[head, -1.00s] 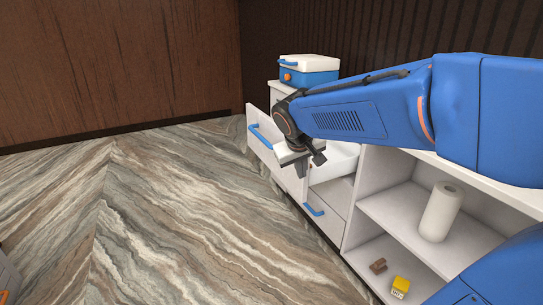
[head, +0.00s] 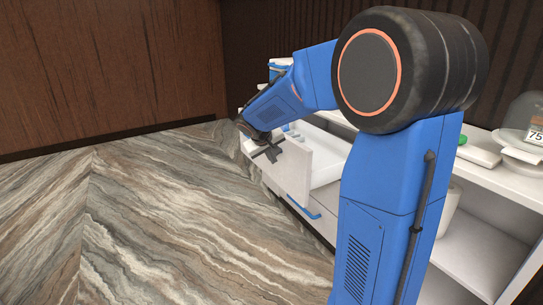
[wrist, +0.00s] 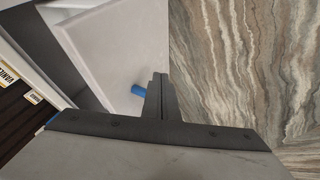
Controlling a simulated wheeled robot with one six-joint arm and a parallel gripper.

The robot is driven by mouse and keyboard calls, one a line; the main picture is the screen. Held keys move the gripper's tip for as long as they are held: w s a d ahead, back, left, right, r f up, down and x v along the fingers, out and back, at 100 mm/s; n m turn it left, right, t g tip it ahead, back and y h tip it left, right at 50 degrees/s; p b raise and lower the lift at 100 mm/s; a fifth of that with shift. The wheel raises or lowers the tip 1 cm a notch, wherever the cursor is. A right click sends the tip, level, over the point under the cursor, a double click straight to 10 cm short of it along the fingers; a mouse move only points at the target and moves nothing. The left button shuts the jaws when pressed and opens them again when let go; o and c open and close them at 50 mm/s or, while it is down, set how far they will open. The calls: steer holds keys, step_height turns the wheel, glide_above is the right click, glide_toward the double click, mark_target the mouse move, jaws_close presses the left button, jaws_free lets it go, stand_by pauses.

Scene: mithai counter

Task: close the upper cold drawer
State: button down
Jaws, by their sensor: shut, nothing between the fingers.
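The upper cold drawer stands pulled out; its pale front panel (head: 296,170) is in the head view, with part of its white inside behind it. My gripper (head: 268,152) is at the outer side of that panel, near its left part. In the wrist view, my gripper's fingers (wrist: 161,92) are together and empty, in front of a pale panel (wrist: 115,45) with a blue handle (wrist: 138,90) close by on the left. I cannot tell whether the fingers touch it. My arm hides part of the drawer and cabinet.
A lower blue handle (head: 304,208) shows below the drawer. A cake dome (head: 522,112) and a green-and-white item (head: 478,150) stand on the counter at right. In the wrist view, labelled items (wrist: 12,80) lie at left. The marbled floor (head: 130,220) is open at left.

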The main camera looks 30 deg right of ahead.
mark_target(287, 167)
steer(key=shift+w+d+f, duration=0.4)
steer(key=shift+d+f, duration=0.35)
steer(key=shift+d, duration=0.35)
steer(key=shift+w+d+f, duration=0.35)
steer(key=shift+d+f, duration=0.45)
steer(key=shift+d, duration=0.35)
steer(key=shift+w+d+f, duration=0.4)
steer(key=shift+d+f, duration=0.35)
steer(key=shift+d, duration=0.35)
steer(key=d, duration=2.3)
steer(key=shift+w+d, duration=0.2)
steer(key=shift+w, duration=0.2)
steer(key=shift+a, duration=0.1)
